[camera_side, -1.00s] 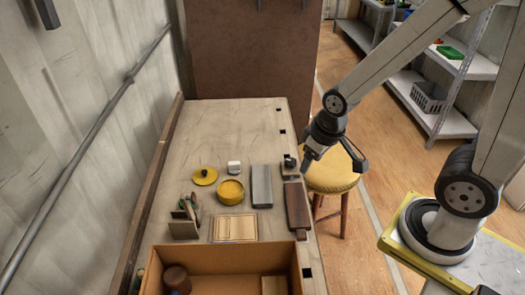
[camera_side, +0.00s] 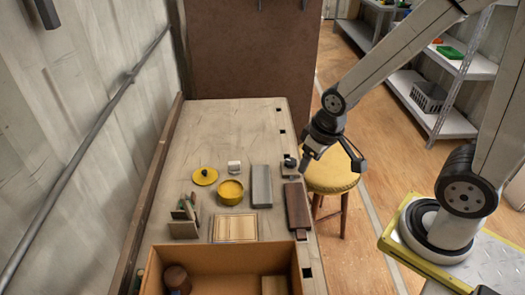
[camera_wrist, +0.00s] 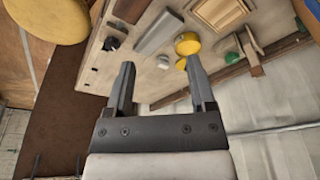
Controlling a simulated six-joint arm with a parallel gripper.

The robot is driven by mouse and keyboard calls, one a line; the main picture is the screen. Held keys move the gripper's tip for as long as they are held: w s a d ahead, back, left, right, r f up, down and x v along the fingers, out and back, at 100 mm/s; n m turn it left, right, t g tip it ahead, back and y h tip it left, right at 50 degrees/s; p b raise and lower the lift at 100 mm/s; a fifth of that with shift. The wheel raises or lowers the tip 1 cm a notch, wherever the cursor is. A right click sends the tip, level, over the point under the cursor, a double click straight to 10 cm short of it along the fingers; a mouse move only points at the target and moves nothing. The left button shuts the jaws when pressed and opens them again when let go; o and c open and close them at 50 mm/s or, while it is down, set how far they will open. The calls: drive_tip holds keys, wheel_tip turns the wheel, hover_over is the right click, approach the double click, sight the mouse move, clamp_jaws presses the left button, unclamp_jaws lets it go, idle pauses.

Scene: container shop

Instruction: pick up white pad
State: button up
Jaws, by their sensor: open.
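The white pad (camera_side: 234,167) is a small whitish block on the workbench in the side view, behind the yellow bowl (camera_side: 230,191) and right of the yellow lid (camera_side: 204,176). In the wrist view the white pad (camera_wrist: 163,62) shows small, between my fingertips in the picture but well beyond them. My gripper (camera_side: 334,163) is open and empty, raised at the right edge of the bench near the stool. Its two spread fingers also show in the wrist view (camera_wrist: 160,68).
A grey block (camera_side: 261,187), a dark brown block (camera_side: 297,206) and a small dark knobbed item (camera_side: 289,163) lie right of the pad. A wooden panel (camera_side: 235,229) and an open box (camera_side: 225,258) are at the front. The bench's far end is clear.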

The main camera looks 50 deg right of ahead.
drive_tip(key=w+d+f+m+y, duration=0.1)
drive_tip(key=w+f+m, duration=0.3)
drive_tip(key=w+m, duration=0.95)
drive_tip(key=m+y, duration=0.2)
drive_tip(key=m, duration=1.1)
hover_over(233, 163)
drive_tip(key=s+d, duration=0.2)
wheel_tip(233, 163, down, 11)
drive_tip(key=shift+w+a+f+n, duration=0.15)
drive_tip(key=shift+w+f+n, duration=0.05)
drive_tip(key=shift+f, duration=0.3)
drive_tip(key=shift+w+a+f+n, duration=0.15)
drive_tip(key=shift+w+f, duration=0.05)
drive_tip(key=shift+f, duration=0.3)
drive_tip(key=shift+y, duration=0.3)
drive_tip(key=shift+x, duration=2.55)
drive_tip(key=shift+w+d, duration=0.1)
drive_tip(key=shift+w, duration=0.05)
clamp_jaws()
